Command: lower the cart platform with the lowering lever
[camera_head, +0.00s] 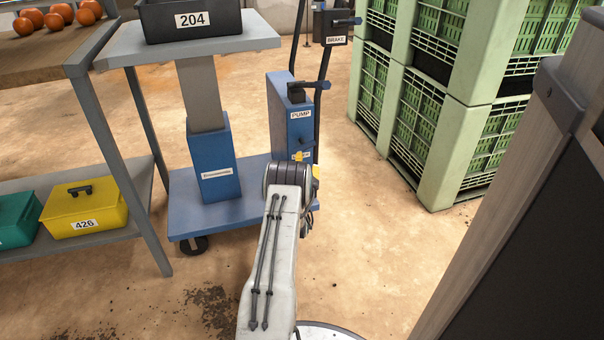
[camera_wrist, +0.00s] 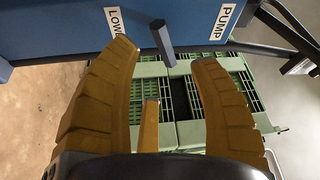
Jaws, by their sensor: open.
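The blue cart (camera_head: 235,200) stands ahead, its grey platform (camera_head: 251,33) raised on a column and bearing a dark crate marked 204 (camera_head: 190,22). Its blue pump housing (camera_head: 281,112) carries a PUMP label and a partly hidden lower label. In the wrist view, a short dark bar, seemingly the lowering lever (camera_wrist: 163,44), sticks out from the blue panel (camera_wrist: 60,28) beside a label beginning "LOW". My gripper (camera_wrist: 166,57) is open, with the bar between its yellow fingertips as seen; contact cannot be told. In the head view my gripper (camera_head: 307,164) is mostly hidden behind my arm.
Green slatted crates (camera_head: 435,100) are stacked to the right. A shelf table (camera_head: 100,65) at left holds orange fruit, a yellow box marked 426 (camera_head: 84,207) and a teal box (camera_head: 18,220). Floor between cart and crates is clear.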

